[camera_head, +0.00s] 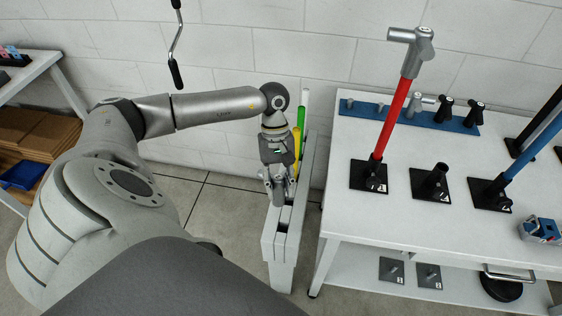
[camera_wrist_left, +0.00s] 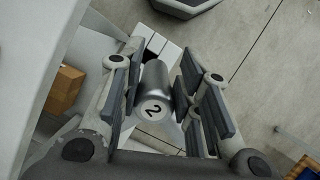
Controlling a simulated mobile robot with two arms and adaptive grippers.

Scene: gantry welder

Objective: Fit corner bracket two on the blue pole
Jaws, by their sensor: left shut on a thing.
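My left gripper (camera_head: 277,188) hangs over the narrow white stand, left of the table. In the left wrist view its fingers (camera_wrist_left: 160,92) are shut on a silver cylindrical piece marked 2, corner bracket two (camera_wrist_left: 154,92). The rest of the bracket is hidden in that view. The blue pole (camera_head: 533,150) stands in a black base (camera_head: 490,195) at the right of the table, well away from my left gripper. Its top is cut off by the picture edge. My right gripper is not in view.
A red pole (camera_head: 393,115) with a grey corner bracket (camera_head: 414,45) on top stands between. An empty black socket base (camera_head: 431,184) is beside it. A blue rack (camera_head: 400,113) holds several fittings. The white stand (camera_head: 283,245) holds yellow and green poles (camera_head: 303,112).

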